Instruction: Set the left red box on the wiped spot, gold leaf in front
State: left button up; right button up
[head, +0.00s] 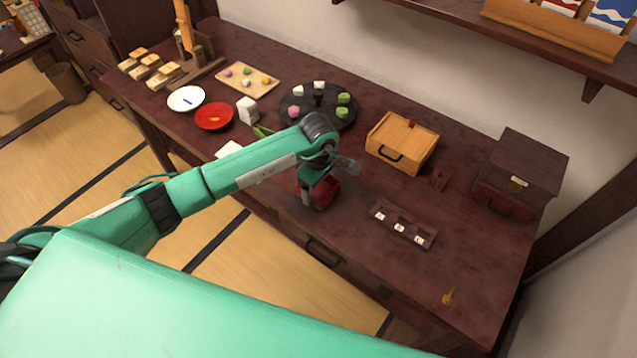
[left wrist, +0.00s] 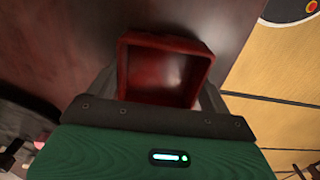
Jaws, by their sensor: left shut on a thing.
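A red open-topped box (head: 328,191) is at my left gripper (head: 314,194), over the front part of the dark table. In the left wrist view the same box (left wrist: 165,70) sits between the two fingers, its hollow inside facing the camera. The gripper is shut on it. I cannot tell whether its base touches the table. No gold leaf shows on the walls I can see. I cannot make out a wiped spot on the table. My right gripper is not in view.
A wooden box with a handle (head: 402,142), a dark slotted tray (head: 403,226) and a dark chest (head: 520,170) stand to the right. A round black tray (head: 318,119) of sweets is behind. A brass item (head: 449,296) lies front right. The table between is clear.

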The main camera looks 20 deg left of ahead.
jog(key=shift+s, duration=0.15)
pick_arm(q)
jog(key=shift+f, duration=0.2)
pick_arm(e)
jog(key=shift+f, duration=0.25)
pick_arm(q)
jog(key=o, duration=0.7)
jog(key=shift+o, duration=1.1)
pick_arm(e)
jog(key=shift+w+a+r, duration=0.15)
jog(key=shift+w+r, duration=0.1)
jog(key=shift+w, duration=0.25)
pick_arm(q)
jog(key=shift+r, duration=0.15)
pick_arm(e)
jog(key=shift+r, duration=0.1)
